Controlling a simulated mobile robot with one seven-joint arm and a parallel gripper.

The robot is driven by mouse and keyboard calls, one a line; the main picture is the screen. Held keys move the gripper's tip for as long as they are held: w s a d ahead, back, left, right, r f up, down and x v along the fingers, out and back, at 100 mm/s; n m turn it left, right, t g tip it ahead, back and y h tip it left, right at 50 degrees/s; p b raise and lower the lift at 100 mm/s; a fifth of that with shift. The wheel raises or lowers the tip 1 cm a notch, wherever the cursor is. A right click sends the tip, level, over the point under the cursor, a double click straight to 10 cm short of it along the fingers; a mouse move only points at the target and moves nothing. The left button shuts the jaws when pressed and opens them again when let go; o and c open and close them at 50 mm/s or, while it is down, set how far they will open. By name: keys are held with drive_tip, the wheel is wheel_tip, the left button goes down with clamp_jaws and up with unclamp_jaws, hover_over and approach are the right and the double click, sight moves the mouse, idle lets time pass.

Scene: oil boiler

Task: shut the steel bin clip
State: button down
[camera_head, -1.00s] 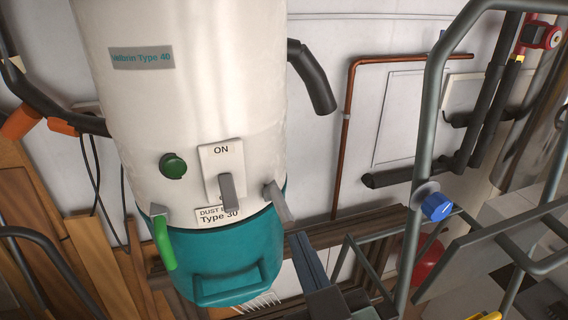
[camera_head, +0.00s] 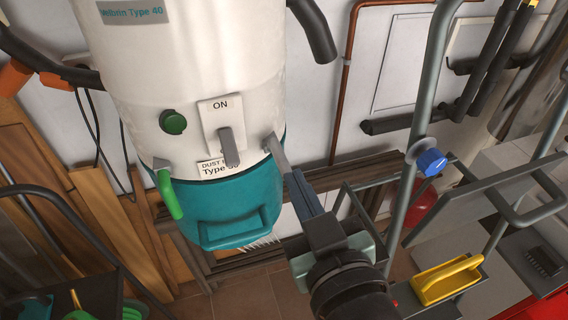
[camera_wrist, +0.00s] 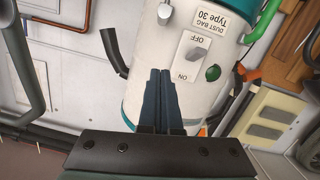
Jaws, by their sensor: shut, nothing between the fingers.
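The steel bin clip (camera_head: 275,150) is a grey metal lever on the right side of the machine, at the seam between its cream body (camera_head: 190,100) and teal bin (camera_head: 225,205). It slants outward, down and to the right. My gripper (camera_head: 293,177) is shut and empty, its fingertips at the clip's lower end in the head view; I cannot tell if they touch. In the wrist view the clip (camera_wrist: 165,12) shows upside down at the top, beyond the fingertips (camera_wrist: 165,74). A green clip (camera_head: 169,193) hangs down on the bin's left side.
A grey switch lever (camera_head: 229,147) under ON and a green button (camera_head: 173,122) are on the body. A black pipe stub (camera_head: 315,30) juts out above right. A grey tube frame with a blue knob (camera_head: 432,162) stands right. A yellow-handled tray (camera_head: 447,280) lies lower right.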

drive_tip(key=w+b, duration=0.2)
drive_tip(key=b, duration=0.1)
drive_tip(key=p, duration=0.3)
hover_over(285, 166)
drive_tip(key=s, duration=0.2)
drive_tip(key=f, duration=0.3)
drive_tip(key=shift+w+a+f, duration=0.25)
drive_tip(key=shift+w+f, duration=0.1)
drive_tip(key=shift+w+d+f, duration=0.1)
drive_tip(key=shift+d+f, duration=0.05)
drive_tip(key=shift+f, duration=0.6)
drive_tip(key=shift+f+b, duration=0.2)
drive_tip(key=shift+b, duration=0.2)
drive_tip(key=shift+f+b, duration=0.15)
drive_tip(key=shift+b, duration=0.25)
drive_tip(key=shift+t+b, duration=0.3)
drive_tip(key=shift+b, duration=0.1)
